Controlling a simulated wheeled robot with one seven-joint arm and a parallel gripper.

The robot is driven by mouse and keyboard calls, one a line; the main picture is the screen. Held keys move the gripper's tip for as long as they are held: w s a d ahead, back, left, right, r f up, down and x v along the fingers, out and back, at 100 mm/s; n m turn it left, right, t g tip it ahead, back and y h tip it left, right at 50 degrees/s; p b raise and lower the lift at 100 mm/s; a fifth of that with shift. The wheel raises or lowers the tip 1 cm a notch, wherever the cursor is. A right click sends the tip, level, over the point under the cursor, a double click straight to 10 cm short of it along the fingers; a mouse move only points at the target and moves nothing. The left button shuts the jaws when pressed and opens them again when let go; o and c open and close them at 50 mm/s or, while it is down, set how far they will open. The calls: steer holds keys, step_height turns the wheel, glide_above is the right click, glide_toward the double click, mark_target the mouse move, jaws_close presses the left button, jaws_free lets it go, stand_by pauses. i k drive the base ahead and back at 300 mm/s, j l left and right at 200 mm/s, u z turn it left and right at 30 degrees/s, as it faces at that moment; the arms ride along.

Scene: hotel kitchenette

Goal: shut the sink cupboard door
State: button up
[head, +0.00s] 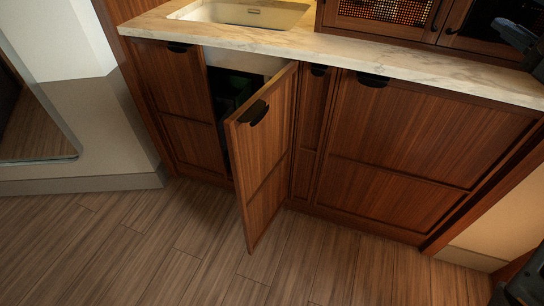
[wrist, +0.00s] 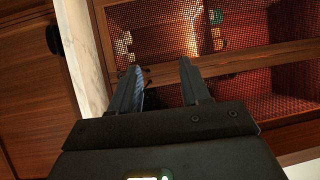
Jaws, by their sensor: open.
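The sink cupboard door (head: 262,160) is brown wood with a black cup handle (head: 253,113). In the head view it stands ajar, swung out into the room, hinged on its right side. A dark gap shows the cupboard inside (head: 228,95) to its left. The sink (head: 245,14) is set in the counter above. My gripper (wrist: 160,82) shows in the wrist view, its two fingers apart with nothing between them. It is in front of a mesh-fronted cabinet, near the counter, and away from the door.
A pale marble counter (head: 400,63) runs above the closed cabinet fronts (head: 400,145). The mesh-fronted cabinet (head: 385,12) stands on it, also in the wrist view (wrist: 240,60). A mirror-like panel (head: 35,120) is at left. The wood floor (head: 150,250) before the door is clear.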

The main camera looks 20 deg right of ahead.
mark_target(260, 134)
steer(key=i+l+u, duration=0.15)
steer(key=u, duration=0.35)
steer(key=i+l+u, duration=0.1)
steer(key=l+u, duration=0.4)
steer(key=j, duration=0.1)
